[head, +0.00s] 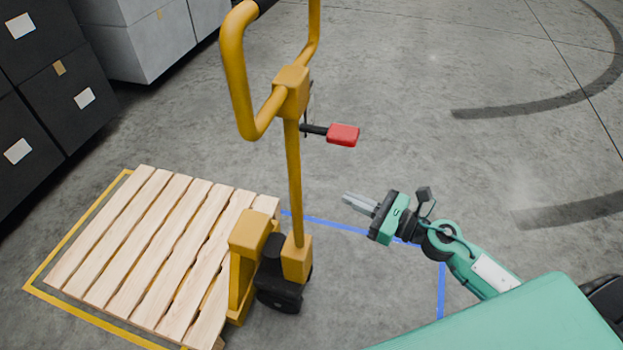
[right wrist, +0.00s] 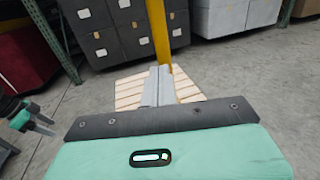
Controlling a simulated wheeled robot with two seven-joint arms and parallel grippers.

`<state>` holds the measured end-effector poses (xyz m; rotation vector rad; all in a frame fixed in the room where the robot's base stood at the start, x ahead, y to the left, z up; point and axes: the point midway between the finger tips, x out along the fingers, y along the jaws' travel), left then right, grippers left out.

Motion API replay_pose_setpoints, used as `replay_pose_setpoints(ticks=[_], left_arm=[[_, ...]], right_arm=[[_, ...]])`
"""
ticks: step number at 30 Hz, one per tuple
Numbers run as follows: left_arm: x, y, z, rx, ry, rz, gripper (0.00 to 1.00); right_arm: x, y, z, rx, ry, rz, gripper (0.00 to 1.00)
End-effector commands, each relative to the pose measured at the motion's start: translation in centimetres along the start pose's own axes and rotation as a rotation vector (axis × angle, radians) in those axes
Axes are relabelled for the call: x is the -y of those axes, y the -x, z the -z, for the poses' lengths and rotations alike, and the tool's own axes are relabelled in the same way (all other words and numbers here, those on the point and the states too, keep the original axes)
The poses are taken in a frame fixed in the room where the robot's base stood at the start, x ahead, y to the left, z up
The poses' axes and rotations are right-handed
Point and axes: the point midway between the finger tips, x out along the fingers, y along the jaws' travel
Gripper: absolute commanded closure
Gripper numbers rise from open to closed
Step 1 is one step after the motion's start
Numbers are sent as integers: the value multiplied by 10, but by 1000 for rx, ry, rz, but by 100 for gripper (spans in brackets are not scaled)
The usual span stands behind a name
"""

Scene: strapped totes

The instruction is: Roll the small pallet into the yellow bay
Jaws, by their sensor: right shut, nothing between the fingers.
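The small wooden pallet (head: 150,250) lies at the lower left in the head view, inside the visible left and near lines of the yellow bay (head: 75,223). The bay's right side is hidden. A yellow pallet jack (head: 294,180) stands at the pallet's right end; its forks are hidden. Its loop handle (head: 232,70) is upright, with a red-tipped lever (head: 342,134). My right gripper (head: 360,203) is shut and empty, right of the jack's post and apart from it. In the right wrist view, what looks like my left gripper (right wrist: 38,122) shows small at the left edge.
Dark strapped totes (head: 70,100) stand behind the bay at left, with grey totes (head: 140,40) beyond. Blue floor lines (head: 335,225) run right of the jack, partly behind my arm. The concrete floor at upper right is clear, with dark curved marks.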

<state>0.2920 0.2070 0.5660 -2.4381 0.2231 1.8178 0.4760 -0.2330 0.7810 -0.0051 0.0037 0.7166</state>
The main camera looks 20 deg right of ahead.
Motion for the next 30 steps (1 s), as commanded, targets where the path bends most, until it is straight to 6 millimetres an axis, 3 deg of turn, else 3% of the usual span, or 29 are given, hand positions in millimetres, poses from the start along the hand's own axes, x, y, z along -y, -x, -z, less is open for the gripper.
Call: replay_pose_setpoints(ticks=[18,24,30], left_arm=[[-1,-60,-22,77,0,-2,42],[-1,-72,-28,91,0,-2,42],[-1,-76,-30,95,0,-2,42]], right_arm=[[1,-88,-3,2,-3,2,100],[0,-106,-1,1,-4,1,100],[0,-111,0,0,-4,1,100]])
